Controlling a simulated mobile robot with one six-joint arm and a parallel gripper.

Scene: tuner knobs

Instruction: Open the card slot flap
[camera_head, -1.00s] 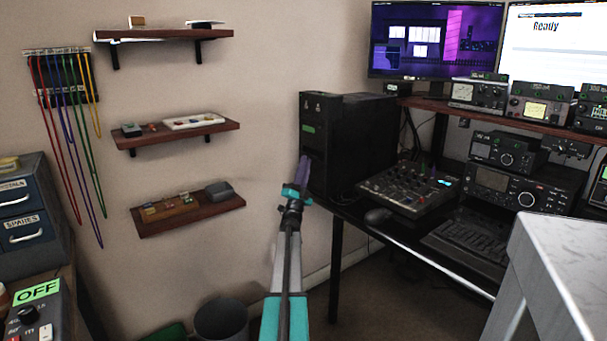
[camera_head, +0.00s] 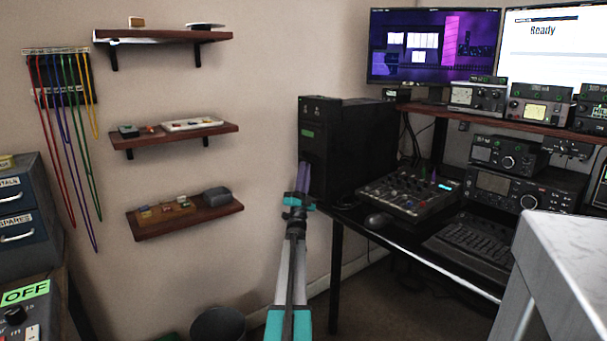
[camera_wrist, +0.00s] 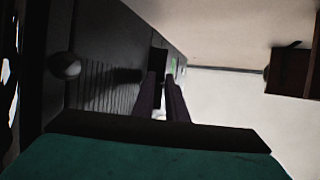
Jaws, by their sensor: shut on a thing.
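The black computer tower (camera_head: 345,150) stands on the desk, its narrow front facing left with a green label (camera_head: 308,133) near the top. My gripper (camera_head: 303,172), with purple fingers, is at that front, below the label. In the wrist view the fingers (camera_wrist: 163,92) run along the ribbed front panel (camera_wrist: 108,82). A small dark piece, seemingly the card slot flap (camera_wrist: 158,62), stands out from the panel at the fingertips. My gripper is shut on it. The fingers hide much of the flap, and its exact angle cannot be told.
A round knob (camera_wrist: 65,65) sticks out of the panel near my gripper. The mixer (camera_head: 410,190) and mouse (camera_head: 378,220) are right of the tower. Wall shelves (camera_head: 185,217) hang to the left. A bin (camera_head: 218,325) stands on the floor. The space between shelves and tower is free.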

